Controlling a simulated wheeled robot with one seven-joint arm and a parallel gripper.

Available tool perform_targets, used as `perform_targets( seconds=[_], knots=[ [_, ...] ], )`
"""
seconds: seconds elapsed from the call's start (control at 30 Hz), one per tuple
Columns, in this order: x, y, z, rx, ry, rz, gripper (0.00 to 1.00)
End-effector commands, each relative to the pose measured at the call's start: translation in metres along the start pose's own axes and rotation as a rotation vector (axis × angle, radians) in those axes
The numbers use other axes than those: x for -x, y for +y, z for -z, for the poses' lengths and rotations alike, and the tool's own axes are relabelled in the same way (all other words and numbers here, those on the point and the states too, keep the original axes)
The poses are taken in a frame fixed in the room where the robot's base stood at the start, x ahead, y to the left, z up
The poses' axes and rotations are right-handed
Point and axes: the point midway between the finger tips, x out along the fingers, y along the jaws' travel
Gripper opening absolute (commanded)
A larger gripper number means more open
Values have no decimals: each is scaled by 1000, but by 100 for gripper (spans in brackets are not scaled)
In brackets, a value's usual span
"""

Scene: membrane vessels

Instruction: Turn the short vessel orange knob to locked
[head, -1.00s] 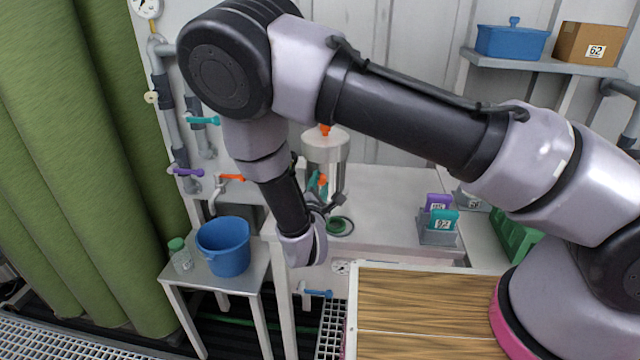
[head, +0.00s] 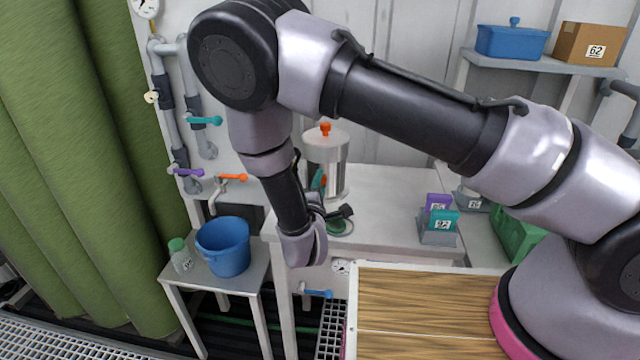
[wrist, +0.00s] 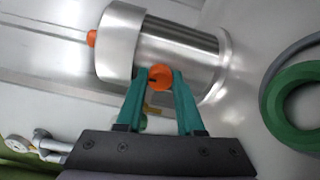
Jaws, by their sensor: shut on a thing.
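The short vessel (head: 334,160) is a metal cylinder with a paler cap, standing on the white counter behind my arm. It also shows in the wrist view (wrist: 180,55), lying sideways in the picture. An orange knob (wrist: 160,76) sticks out of its side, with a dark mark on its face. My gripper (wrist: 160,82) has teal fingers, shut on this knob from both sides. In the head view the gripper (head: 320,182) is in front of the vessel, and the side knob is mostly hidden. A second orange knob (head: 325,129) sits on top of the cap.
A green ring (wrist: 300,105) lies on the counter near the vessel. Wall pipes with a teal handle (head: 205,120), a purple handle (head: 187,172) and an orange tap handle (head: 232,177) are at left. A blue bucket (head: 224,248) stands on a low table.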

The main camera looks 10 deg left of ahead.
Motion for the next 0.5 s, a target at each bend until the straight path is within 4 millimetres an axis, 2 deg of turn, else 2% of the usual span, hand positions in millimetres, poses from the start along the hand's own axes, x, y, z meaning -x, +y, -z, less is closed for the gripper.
perform_targets(
  seconds=[0.23,0.27,0.3,0.33,0.5],
  knots=[
    [1,-1,0,2,0,3,0],
    [1,-1,0,2,0,3,40],
    [1,-1,0,2,0,3,56],
    [1,-1,0,2,0,3,67],
    [0,-1,0,2,0,2,67]
  ],
)
